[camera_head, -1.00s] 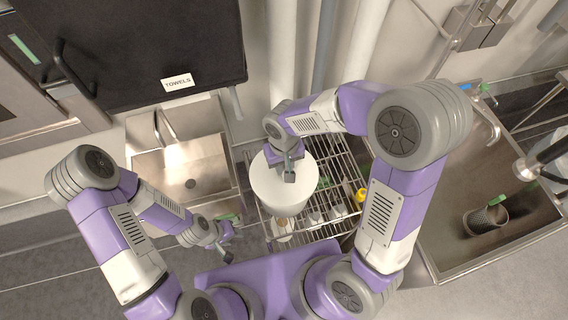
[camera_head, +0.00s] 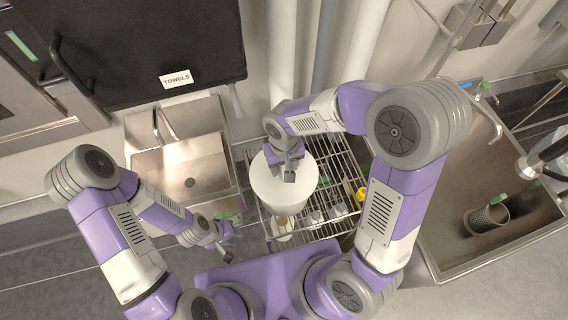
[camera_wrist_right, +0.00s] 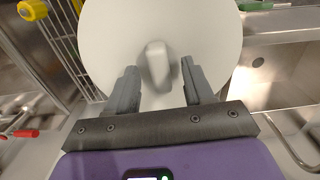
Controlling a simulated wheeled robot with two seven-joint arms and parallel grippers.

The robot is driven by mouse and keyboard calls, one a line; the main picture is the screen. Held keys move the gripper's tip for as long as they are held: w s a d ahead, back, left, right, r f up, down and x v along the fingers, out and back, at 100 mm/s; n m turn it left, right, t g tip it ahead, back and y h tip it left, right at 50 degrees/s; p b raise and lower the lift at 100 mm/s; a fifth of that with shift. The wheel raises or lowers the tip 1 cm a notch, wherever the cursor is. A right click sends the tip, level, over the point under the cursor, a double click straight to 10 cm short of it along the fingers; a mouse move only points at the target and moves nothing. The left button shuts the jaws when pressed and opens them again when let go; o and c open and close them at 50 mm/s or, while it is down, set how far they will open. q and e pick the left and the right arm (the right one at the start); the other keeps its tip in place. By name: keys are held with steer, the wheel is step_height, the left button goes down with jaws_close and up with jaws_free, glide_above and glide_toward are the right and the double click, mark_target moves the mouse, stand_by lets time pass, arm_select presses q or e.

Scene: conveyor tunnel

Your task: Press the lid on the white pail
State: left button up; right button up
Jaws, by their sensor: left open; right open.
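The white pail (camera_head: 284,208) stands on a wire rack, with its round white lid (camera_head: 306,172) on top. From these views I cannot tell whether the lid is fully seated. In the right wrist view the lid (camera_wrist_right: 205,30) fills the upper middle, with a raised handle (camera_wrist_right: 157,66) at its centre. My right gripper (camera_head: 289,176) is over the lid. In its wrist view the open fingers (camera_wrist_right: 160,82) stand on either side of the handle, with gaps showing. My left gripper (camera_head: 232,225) is open and empty, low and to the left of the pail.
The wire rack (camera_head: 343,160) holds small items right of the pail, including a yellow one (camera_head: 361,194). A small sink (camera_head: 183,170) lies left. A larger sink (camera_head: 450,245) lies right, holding a dark mesh cup (camera_head: 487,218). A black towel dispenser (camera_head: 150,45) hangs at upper left.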

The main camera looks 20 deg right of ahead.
mark_target(284, 168)
steer(key=shift+r, duration=0.1)
step_height(284, 168, up, 7)
steer(key=shift+r+p, duration=0.2)
steer(key=shift+p, duration=0.6)
arm_select(q)
steer(key=shift+r, duration=0.8)
steer(key=shift+s, duration=0.1)
arm_select(e)
steer(key=shift+s, duration=0.1)
